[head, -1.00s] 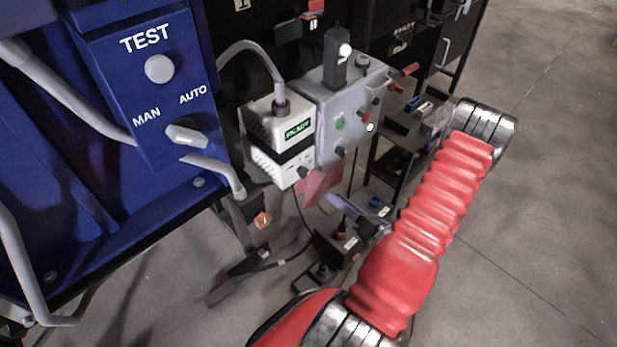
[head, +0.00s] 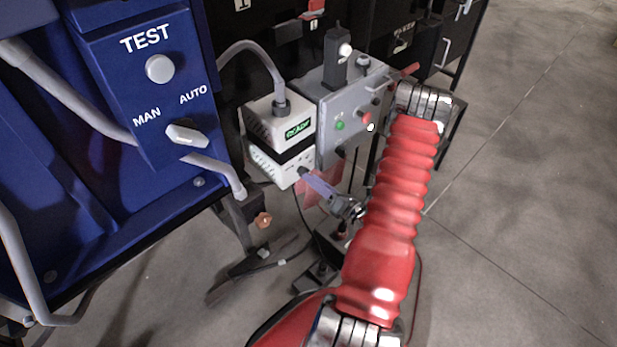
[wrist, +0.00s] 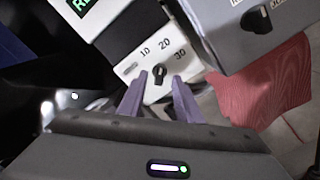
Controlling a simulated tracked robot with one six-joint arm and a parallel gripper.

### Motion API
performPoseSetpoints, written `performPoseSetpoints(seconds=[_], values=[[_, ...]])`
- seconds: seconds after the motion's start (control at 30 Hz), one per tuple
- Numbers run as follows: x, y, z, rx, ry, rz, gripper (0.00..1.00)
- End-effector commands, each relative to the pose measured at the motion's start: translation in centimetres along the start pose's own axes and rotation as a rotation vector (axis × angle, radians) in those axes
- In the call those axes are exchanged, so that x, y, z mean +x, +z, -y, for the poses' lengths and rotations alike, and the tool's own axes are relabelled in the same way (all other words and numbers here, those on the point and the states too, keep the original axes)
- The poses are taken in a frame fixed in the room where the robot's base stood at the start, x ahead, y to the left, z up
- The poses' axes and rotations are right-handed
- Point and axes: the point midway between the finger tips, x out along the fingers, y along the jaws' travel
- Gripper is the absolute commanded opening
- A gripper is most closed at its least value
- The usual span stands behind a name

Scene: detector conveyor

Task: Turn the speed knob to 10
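The speed knob (wrist: 159,74) is a small black knob on a white panel (wrist: 132,69) marked 10, 20 and 30. In the wrist view it lies between and just beyond my fingertips; I cannot tell its exact setting or whether the fingers touch it. In the head view the white control box (head: 279,128) has a lit green display, and the knob at its lower right is largely hidden by my gripper (head: 306,178). My gripper, with two purple fingers, also shows in the wrist view (wrist: 161,78), fingers apart.
A grey box (head: 345,100) with buttons and a green light stands right of the white box. A translucent red flap (wrist: 262,85) hangs close by on the right in the wrist view. A blue test panel (head: 150,85) is at left. Open floor (head: 530,180) lies right.

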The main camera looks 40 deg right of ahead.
Motion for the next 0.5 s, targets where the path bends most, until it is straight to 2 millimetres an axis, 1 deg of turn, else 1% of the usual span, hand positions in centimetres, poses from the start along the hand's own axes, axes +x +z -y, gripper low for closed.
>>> performPoseSetpoints(seconds=[0.03,0.1,0.2,0.33,0.5], values=[[0.7,-0.1,-0.1,-0.001,0.003,-0.002,0.31],[1.4,0.0,0.0,-0.002,0.002,-0.002,0.31],[2.2,0.0,0.0,-0.002,0.002,-0.001,0.31],[2.8,0.0,0.0,0.0,0.0,0.0,0.31],[2.8,0.0,0.0,0.0,0.0,0.0,0.31]])
